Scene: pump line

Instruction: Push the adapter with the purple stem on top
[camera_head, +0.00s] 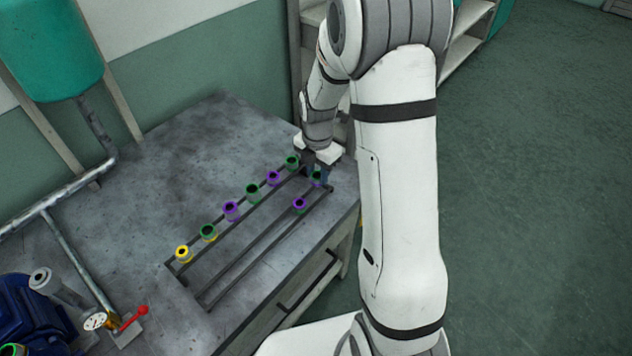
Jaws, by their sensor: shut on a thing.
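My gripper (317,171) points down at the far right end of a dark rail rack on the workbench. It is shut on a small adapter (317,177) with a green ring, mostly hidden by the fingers. Purple-marked adapters stand in the rack: one (274,178) and another (231,210) in the back row, and a third (299,204) in the front row near my gripper. Their stems are too small to make out clearly.
Green adapters (252,192) and a yellow one (182,253) share the back row. A blue pump (32,312), a gauge (95,321) and a red-handled valve (134,317) are at lower left. The bench (190,150) is bare behind the rack.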

